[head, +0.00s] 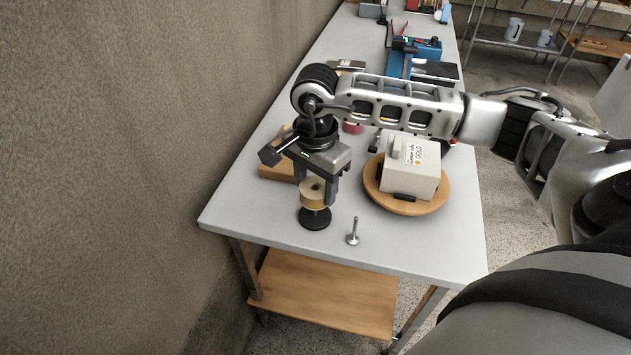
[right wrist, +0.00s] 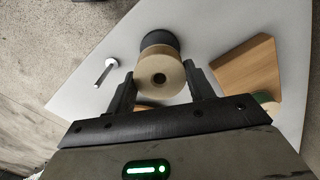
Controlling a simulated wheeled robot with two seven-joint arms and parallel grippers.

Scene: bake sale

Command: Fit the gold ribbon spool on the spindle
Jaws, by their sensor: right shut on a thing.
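My right gripper (head: 317,192) is shut on the gold ribbon spool (head: 312,195), a tan roll with a center hole. The spool also shows between the fingers in the right wrist view (right wrist: 160,76). A black round piece (head: 315,219) is directly below the spool in the head view; I cannot tell whether they touch. A slim silver upright post with a small round foot, seemingly the spindle (head: 353,234), stands on the table to the right of the spool. It also shows left of the spool in the right wrist view (right wrist: 105,72). My left gripper is not in view.
A white box marked gold (head: 411,177) sits on a round wooden board (head: 443,193) to the right. A wooden block (head: 274,167) is behind the gripper at left. Blue equipment (head: 397,66) stands farther back. The grey table's (head: 420,245) front right is clear.

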